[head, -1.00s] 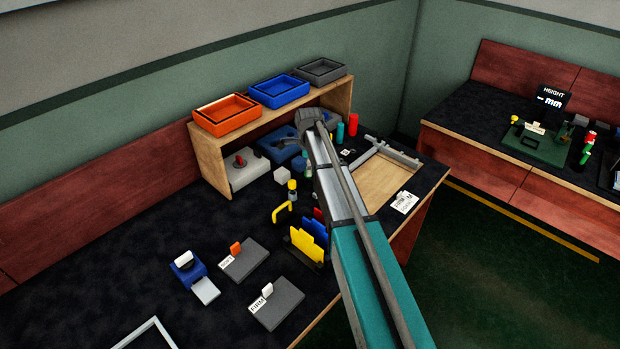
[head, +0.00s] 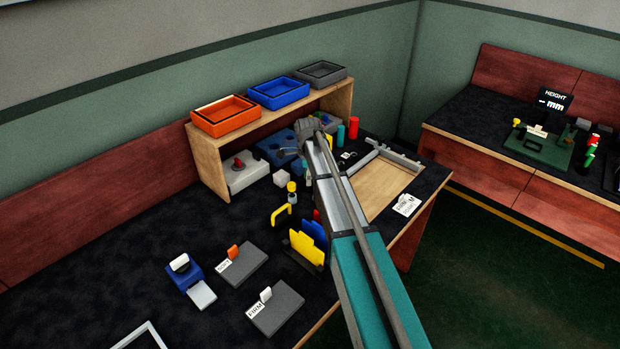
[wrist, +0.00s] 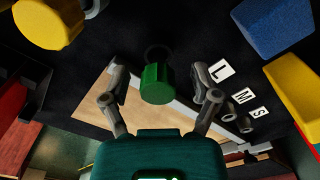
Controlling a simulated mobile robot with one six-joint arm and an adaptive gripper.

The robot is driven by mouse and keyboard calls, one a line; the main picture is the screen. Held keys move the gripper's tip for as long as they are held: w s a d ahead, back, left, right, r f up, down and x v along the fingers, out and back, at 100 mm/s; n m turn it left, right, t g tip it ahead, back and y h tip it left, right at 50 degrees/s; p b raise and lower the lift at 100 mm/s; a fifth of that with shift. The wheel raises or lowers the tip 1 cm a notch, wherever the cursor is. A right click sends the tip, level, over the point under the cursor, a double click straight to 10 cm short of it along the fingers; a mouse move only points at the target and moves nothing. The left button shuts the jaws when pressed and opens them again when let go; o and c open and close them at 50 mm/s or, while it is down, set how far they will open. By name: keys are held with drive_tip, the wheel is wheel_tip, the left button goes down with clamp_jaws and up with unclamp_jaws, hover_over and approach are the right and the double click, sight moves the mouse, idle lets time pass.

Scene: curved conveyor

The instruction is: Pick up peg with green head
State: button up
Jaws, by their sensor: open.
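In the wrist view the green head (wrist: 157,86) of the peg is a faceted knob between my gripper's fingers, nearer the left one. A dark ring shows just behind it, and its shaft is not clearly visible. My gripper (wrist: 160,77) is open, with a finger on each side of the green head and a visible gap to each. In the head view my arm reaches over the bench toward the shelf and seems to hide the green-headed peg.
A yellow round head (wrist: 45,20) is at upper left in the wrist view. A blue block (wrist: 275,25), a yellow block (wrist: 296,88) and L, M, S labels (wrist: 221,71) lie to the right. The wooden shelf (head: 206,165) stands behind my arm.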

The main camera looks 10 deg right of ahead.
drive_tip(key=shift+c, duration=0.3)
clamp_jaws()
drive_tip(key=shift+r, duration=0.2)
wheel_tip(320, 180, up, 2)
drive_tip(key=p, duration=0.2)
drive_tip(key=shift+r+p, duration=0.1)
drive_tip(key=shift+p, duration=0.2)
drive_tip(key=s+r+p, duration=1)
drive_tip(key=s, duration=0.4)
drive_tip(key=shift+a+r, duration=0.2)
drive_tip(key=shift+a, duration=0.05)
drive_tip(key=shift+s, duration=0.15)
